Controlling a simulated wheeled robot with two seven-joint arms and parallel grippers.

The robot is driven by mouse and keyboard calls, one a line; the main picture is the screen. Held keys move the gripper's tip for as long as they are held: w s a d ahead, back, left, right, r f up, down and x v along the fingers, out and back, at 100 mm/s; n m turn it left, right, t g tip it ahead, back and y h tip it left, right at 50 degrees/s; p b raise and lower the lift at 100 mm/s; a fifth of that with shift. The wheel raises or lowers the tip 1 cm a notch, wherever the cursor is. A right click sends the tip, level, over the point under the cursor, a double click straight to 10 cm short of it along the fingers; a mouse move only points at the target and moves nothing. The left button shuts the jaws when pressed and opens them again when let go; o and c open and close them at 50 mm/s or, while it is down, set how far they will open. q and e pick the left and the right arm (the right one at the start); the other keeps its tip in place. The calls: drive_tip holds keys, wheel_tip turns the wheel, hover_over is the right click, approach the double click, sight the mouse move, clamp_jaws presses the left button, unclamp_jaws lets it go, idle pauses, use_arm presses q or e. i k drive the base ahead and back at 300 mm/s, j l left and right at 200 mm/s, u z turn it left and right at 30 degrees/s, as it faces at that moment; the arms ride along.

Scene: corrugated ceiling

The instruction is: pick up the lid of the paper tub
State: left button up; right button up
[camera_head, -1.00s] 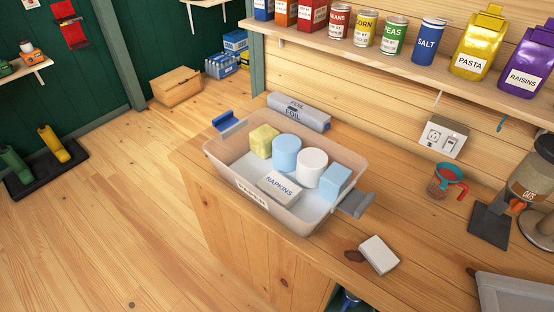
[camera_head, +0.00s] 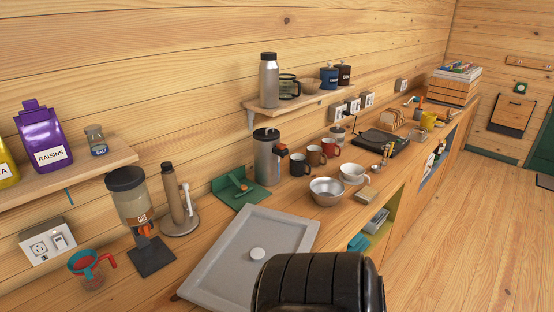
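A grey rectangular lid (camera_head: 215,268) with a raised rim and a round pale knob (camera_head: 258,254) lies flat on the wooden counter, in the lower middle of the head view. Its near right part is hidden behind a black ribbed shape. The tub itself is out of view now. Neither of my grippers is in view.
The black ribbed shape (camera_head: 318,283) stands in front of the counter. A metal bowl (camera_head: 326,191) and mugs stand further right.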

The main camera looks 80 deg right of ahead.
sight(224, 279)
drive_tip(key=j+z, duration=0.1)
drive_tip(key=z, duration=0.3)
drive_tip(key=k+j+z, duration=0.1)
drive_tip(key=z, duration=0.3)
drive_tip(key=k+z, duration=0.1)
drive_tip(key=z, duration=0.3)
drive_tip(key=k+j+z, duration=0.1)
drive_tip(key=z, duration=0.3)
drive_tip(key=k, duration=0.15)
drive_tip(key=i, duration=0.5)
drive_tip(key=z, duration=0.05)
